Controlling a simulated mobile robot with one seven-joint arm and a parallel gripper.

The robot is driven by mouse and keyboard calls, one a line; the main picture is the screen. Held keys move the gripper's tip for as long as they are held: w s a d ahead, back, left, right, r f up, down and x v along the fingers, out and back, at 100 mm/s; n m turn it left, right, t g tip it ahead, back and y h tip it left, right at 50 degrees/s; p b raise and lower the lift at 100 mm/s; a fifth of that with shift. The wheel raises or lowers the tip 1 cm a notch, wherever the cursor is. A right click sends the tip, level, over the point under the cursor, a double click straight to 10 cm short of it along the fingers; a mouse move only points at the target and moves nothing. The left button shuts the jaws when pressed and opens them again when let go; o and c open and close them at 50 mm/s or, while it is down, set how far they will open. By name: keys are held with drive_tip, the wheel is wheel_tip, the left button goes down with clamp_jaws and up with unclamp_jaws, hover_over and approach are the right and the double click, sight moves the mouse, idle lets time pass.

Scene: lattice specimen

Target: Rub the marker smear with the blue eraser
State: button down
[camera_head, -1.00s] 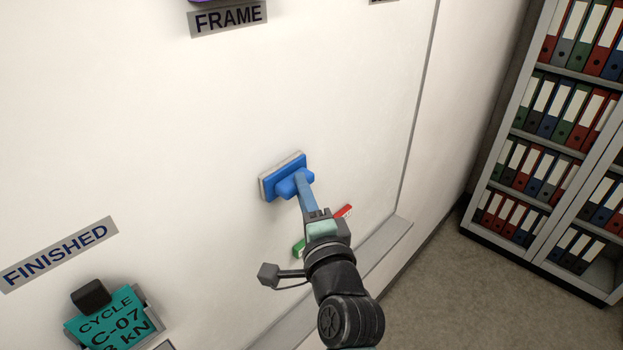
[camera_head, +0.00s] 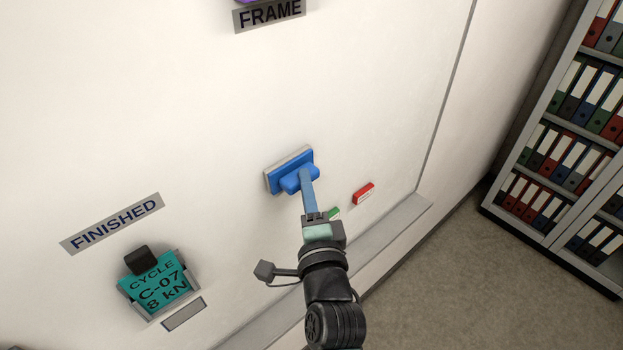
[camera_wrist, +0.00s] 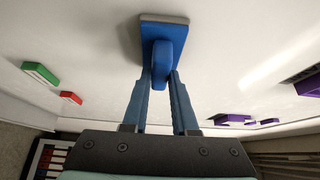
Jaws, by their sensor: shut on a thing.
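The blue eraser (camera_head: 288,172) has a pale pad and a blue handle. It is against or very close to the whiteboard (camera_head: 215,110), pad side toward the board. My gripper (camera_head: 305,178) is shut on the eraser's handle. In the wrist view, the two fingers of my gripper (camera_wrist: 160,78) close on the handle of the eraser (camera_wrist: 165,45) from both sides. I see no marker smear in either view; whether it lies behind the eraser I cannot tell.
A red block (camera_head: 364,193) and a green block (camera_head: 333,213) are on the board right of the eraser. A teal card (camera_head: 158,286) hangs below the "FINISHED" label (camera_head: 112,223). A ledge (camera_head: 385,238) runs along the board's bottom. A binder shelf (camera_head: 560,140) stands right.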

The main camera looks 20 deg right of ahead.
drive_tip(key=shift+a, duration=0.1)
drive_tip(key=s+d+b, duration=0.2)
drive_tip(key=s, duration=0.3)
drive_tip(key=shift+s+b, duration=0.3)
drive_tip(key=shift+b, duration=0.05)
drive_tip(key=shift+d, duration=0.1)
drive_tip(key=s, duration=0.1)
drive_tip(key=s+d+b, duration=0.1)
drive_tip(key=shift+s, duration=0.4)
